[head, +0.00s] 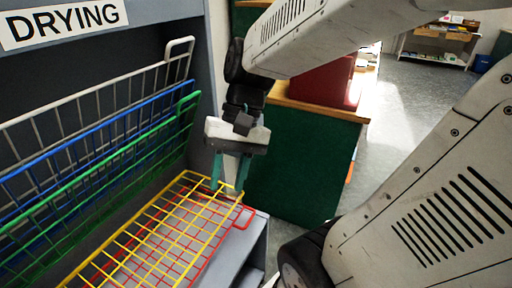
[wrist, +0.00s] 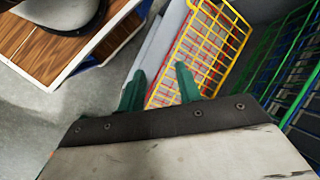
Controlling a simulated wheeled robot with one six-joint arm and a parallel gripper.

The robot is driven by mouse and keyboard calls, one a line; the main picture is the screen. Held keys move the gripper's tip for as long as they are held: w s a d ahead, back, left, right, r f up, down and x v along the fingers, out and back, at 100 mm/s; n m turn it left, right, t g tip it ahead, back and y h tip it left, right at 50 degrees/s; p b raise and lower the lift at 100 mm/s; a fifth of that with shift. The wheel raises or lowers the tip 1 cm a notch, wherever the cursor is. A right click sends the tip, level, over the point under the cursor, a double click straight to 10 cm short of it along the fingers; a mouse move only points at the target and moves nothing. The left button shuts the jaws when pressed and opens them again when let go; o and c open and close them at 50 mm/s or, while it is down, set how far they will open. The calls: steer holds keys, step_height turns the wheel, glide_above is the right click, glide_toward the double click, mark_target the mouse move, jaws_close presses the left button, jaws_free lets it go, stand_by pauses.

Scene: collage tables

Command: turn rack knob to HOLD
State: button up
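The drying rack unit (head: 235,262) is grey with a DRYING sign (head: 64,22) at its top left. Its wire shelves are white (head: 100,88), blue (head: 95,140), green (head: 110,178), yellow (head: 150,218) and red (head: 190,240). The yellow and red ones lie low, and the others are tilted up. I cannot make out a knob or a HOLD mark in either view. My gripper (head: 228,186) is open, its two teal fingers apart by the front end of the yellow shelf. In the wrist view the gripper (wrist: 159,78) shows nothing clearly held; contact with the wires is unclear.
A green cabinet (head: 300,165) with a wooden top and a red box (head: 325,82) stands right of the rack. Grey floor (head: 410,110) is open farther right. In the wrist view a wood-topped table (wrist: 50,45) is at upper left.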

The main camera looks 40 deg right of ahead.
steer(key=w+d+f+m+t+y, duration=0.4)
steer(key=w+d+m, duration=0.2)
steer(key=d+m, duration=0.1)
steer(key=w+d+f+m+t+y, duration=0.4)
steer(key=w+d+m+t, duration=0.1)
steer(key=w+d+m, duration=0.25)
steer(key=s+d+f+m+t+h, duration=0.1)
steer(key=d+f+m+t+h, duration=0.2)
steer(key=d+f+m+t, duration=0.45)
steer(key=s+d+f+m+t+h, duration=0.15)
steer(key=d+m+h, duration=0.3)
steer(key=d, duration=0.55)
steer(key=x, duration=0.8)
steer(key=shift+f, duration=0.25)
steer(key=shift+d+y, duration=0.1)
steer(key=shift+y, duration=0.15)
jaws_close()
